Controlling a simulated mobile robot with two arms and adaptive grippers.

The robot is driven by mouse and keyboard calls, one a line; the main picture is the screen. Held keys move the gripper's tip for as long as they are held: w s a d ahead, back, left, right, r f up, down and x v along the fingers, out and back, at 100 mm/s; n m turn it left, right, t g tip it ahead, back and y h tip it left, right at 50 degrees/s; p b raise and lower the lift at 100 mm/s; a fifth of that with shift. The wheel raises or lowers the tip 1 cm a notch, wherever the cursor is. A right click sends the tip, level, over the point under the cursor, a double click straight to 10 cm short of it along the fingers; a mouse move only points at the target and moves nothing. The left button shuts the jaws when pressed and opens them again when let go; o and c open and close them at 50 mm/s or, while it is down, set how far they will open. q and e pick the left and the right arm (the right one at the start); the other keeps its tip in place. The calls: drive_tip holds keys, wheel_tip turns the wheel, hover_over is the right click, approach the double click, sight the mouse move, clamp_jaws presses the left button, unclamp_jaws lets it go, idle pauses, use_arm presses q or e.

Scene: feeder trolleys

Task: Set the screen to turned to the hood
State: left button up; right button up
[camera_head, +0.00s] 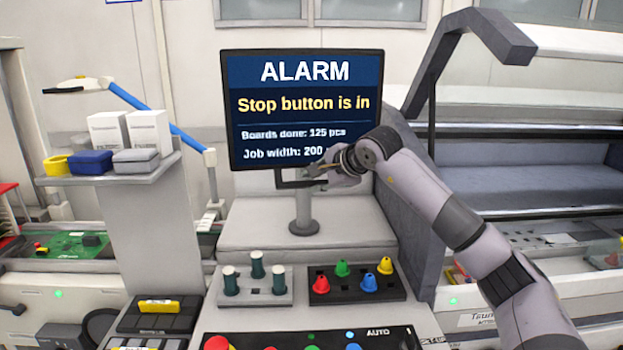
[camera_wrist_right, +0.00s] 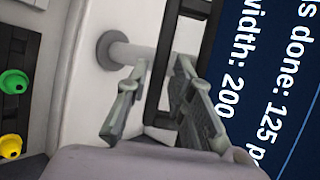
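The screen (camera_head: 305,85) stands on a short grey post (camera_head: 304,215) and faces me, showing a yellow "Stop button is in" alarm. A dark bar handle (camera_head: 284,184) hangs below its lower edge. My right gripper (camera_head: 318,172) is at that handle, just under the screen. In the right wrist view, the fingers of my right gripper (camera_wrist_right: 160,85) stand apart on either side of the dark handle bar (camera_wrist_right: 165,35), with a gap beside the left finger. The screen (camera_wrist_right: 265,70) is close on the right there. The grey hood (camera_head: 480,45) stands to the right. My left gripper is not visible.
Below the post are a block with green-handled pegs (camera_head: 254,285) and a black block with coloured knobs (camera_head: 356,284). A shelf (camera_head: 120,172) with small boxes is at the left. The light top around the post is clear.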

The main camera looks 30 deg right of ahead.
drive_tip(key=shift+x, duration=1)
drive_tip(key=shift+w, duration=0.15)
drive_tip(key=shift+f, duration=0.1)
drive_tip(key=c, duration=0.5)
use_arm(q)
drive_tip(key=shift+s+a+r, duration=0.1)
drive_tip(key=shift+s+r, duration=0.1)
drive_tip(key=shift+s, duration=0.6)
use_arm(e)
clamp_jaws()
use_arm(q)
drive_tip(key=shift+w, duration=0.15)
